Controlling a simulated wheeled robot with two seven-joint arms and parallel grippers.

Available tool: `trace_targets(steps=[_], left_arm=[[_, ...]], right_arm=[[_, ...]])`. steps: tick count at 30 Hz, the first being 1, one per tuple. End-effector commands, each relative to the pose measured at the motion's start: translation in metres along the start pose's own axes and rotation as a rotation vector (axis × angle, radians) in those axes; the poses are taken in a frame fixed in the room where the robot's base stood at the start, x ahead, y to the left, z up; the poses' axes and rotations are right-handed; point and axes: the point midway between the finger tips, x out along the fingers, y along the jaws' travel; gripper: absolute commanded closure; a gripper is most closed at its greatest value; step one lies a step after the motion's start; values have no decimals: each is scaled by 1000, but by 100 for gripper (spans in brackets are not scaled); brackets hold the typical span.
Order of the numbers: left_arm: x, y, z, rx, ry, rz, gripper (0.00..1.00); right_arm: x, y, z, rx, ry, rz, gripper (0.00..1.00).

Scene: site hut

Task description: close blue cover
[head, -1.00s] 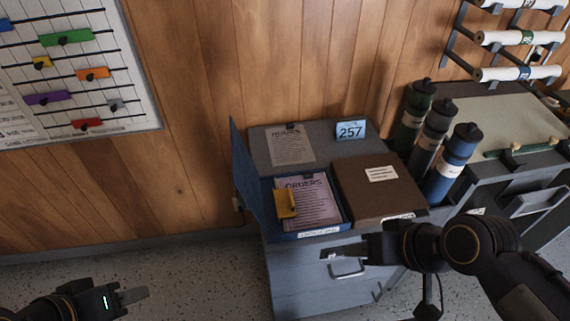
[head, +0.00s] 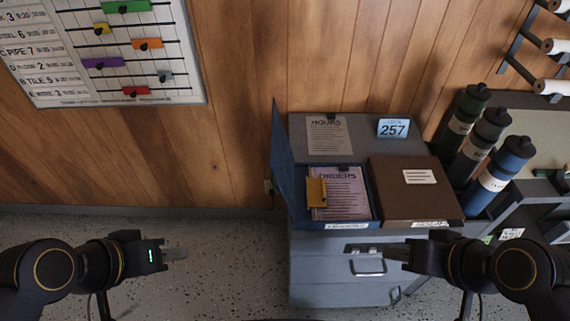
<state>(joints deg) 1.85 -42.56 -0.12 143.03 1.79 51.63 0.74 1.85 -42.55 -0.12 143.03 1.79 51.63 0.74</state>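The blue cover (head: 283,160) stands open and nearly upright along the left side of a blue box file (head: 345,224) on the grey cabinet. Inside the box lie a sheet headed ORDERS (head: 348,190) and a yellow block-like clip (head: 316,192). My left gripper (head: 176,254) is over the floor, left of the cabinet and well apart from the cover. My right gripper (head: 396,253) is in front of the cabinet drawers, below the box files. Both grippers appear empty.
A closed brown box file (head: 410,195) sits right beside the blue one. Several capped tubes (head: 500,172) stand at the right. The wood wall is close behind; floor left of the cabinet is free.

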Motion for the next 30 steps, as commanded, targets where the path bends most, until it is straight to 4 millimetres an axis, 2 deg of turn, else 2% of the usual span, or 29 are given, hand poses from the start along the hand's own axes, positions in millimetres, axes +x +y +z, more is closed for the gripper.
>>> trace_targets(steps=[1,5,8,15,19,24,30], left_arm=[[0,0,0,-1,-1,0,69],[-2,4,-7,-94,-46,23,86],[-4,13,-23,-310,-148,66,99],[3,42,-91,-1058,-547,145,100],[14,50,-125,-1360,-736,142,100],[24,53,-148,-1555,-875,126,100],[34,62,-146,-1587,-902,121,100]], right_arm=[[0,0,0,0,0,0,67],[-1,-1,-1,0,0,0,67],[-3,-2,-2,0,0,0,67],[-9,-4,-4,0,0,0,67],[-10,-5,-5,0,0,0,67],[-12,-5,-6,0,0,0,67],[-11,-5,-6,0,0,0,67]])
